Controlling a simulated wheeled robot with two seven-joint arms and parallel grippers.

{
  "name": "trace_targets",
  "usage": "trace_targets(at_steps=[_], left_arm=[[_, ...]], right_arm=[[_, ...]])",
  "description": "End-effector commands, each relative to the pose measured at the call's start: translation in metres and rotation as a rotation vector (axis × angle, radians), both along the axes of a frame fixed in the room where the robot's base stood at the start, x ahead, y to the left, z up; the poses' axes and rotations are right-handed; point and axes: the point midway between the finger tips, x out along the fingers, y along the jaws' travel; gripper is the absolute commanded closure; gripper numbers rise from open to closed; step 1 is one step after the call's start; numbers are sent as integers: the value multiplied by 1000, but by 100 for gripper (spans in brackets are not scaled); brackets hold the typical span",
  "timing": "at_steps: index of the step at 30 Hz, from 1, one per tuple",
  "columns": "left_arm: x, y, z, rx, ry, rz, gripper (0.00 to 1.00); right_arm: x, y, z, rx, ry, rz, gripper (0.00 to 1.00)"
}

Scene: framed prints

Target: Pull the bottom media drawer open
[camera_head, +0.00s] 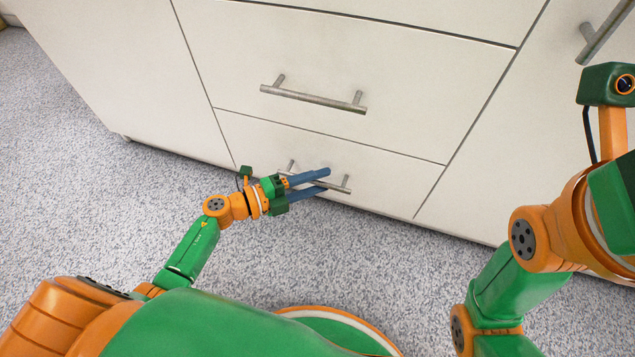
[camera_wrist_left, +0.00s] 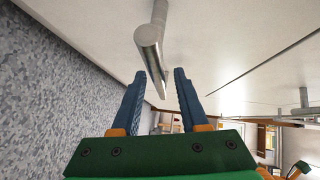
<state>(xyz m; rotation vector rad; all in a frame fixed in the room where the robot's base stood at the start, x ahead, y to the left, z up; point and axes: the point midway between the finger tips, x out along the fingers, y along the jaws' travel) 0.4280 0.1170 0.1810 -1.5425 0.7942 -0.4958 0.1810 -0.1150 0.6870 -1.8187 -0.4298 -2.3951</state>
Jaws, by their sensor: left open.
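The bottom drawer (camera_head: 390,181) is a white front low in the cabinet, and it looks shut. Its metal bar handle (camera_head: 342,187) runs across the front, partly hidden by my fingers. My left gripper (camera_head: 328,179) is at this handle, its two blue fingers open, one on the upper side and one on the lower side of the bar in the head view. In the left wrist view the handle's bar (camera_wrist_left: 150,50) points between the open fingertips (camera_wrist_left: 159,76). I cannot tell whether they touch it. The fingers of my right gripper are out of view.
Above is another white drawer (camera_head: 340,50) with its own bar handle (camera_head: 312,99). A cabinet door at the right has a bar handle (camera_head: 604,35). The speckled grey floor (camera_head: 90,190) in front of the cabinet is clear at the left.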

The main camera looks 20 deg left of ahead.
Motion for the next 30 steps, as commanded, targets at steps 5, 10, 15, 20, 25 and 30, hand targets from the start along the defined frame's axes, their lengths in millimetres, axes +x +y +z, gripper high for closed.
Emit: trace_targets(at_steps=[5,10,15,20,25,30], left_arm=[[0,0,0,-1,1,0,72],[0,0,0,-1,1,0,100],[0,0,0,-1,1,0,100],[-1,0,0,-1,1,0,100],[-1,0,0,-1,1,0,100],[0,0,0,-1,1,0,100]], right_arm=[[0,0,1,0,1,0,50],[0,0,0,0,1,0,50],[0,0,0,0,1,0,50],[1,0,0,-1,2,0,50],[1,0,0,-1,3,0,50],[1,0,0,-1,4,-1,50]])
